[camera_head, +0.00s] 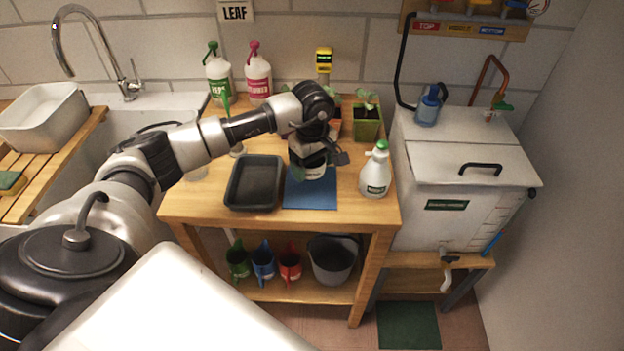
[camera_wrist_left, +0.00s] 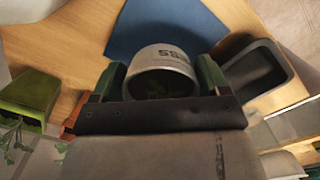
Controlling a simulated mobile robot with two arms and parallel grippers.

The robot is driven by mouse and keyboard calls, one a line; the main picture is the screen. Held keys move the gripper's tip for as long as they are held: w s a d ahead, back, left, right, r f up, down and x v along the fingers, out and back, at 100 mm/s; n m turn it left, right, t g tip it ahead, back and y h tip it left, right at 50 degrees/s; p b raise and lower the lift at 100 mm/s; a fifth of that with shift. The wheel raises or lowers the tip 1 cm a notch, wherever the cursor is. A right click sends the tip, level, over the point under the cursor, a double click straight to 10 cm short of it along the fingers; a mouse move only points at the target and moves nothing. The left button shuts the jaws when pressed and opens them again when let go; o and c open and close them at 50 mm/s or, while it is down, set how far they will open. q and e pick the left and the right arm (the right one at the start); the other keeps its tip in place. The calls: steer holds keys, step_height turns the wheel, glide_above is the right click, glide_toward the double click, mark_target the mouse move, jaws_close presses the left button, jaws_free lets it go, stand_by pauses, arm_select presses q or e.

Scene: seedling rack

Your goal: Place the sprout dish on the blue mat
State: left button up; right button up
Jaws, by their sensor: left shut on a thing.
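The sprout dish (camera_wrist_left: 172,58) is a pale round dish with dark lettering and greenery inside, in the left wrist view. My left gripper (camera_wrist_left: 162,82) is shut on it, one finger on each side. In the head view the dish (camera_head: 314,174) shows below my left gripper (camera_head: 311,165), partly hidden by it, at the far part of the blue mat (camera_head: 312,198). The mat also shows beyond the dish in the left wrist view (camera_wrist_left: 150,25). I cannot tell whether the dish touches the mat. My right gripper is not in view.
A black tray (camera_head: 254,184) lies left of the mat, and a white spray bottle (camera_head: 375,176) stands to its right. A green seedling pot (camera_head: 367,125) stands behind on the wooden table (camera_head: 210,212). The front of the mat is clear.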

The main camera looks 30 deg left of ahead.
mark_target(312, 188)
arm_select(q)
step_height(312, 188, down, 2)
steer(key=shift+s+a+f, duration=0.1)
steer(key=shift+f, duration=0.1)
step_height(312, 188, down, 3)
steer(key=shift+p, duration=0.45)
steer(key=shift+f+b, duration=0.2)
steer(key=shift+b, duration=0.1)
steer(key=o, duration=1)
steer(key=shift+o, duration=0.2)
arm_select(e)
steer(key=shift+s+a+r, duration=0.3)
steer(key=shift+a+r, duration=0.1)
arm_select(q)
steer(key=shift+r, duration=0.15)
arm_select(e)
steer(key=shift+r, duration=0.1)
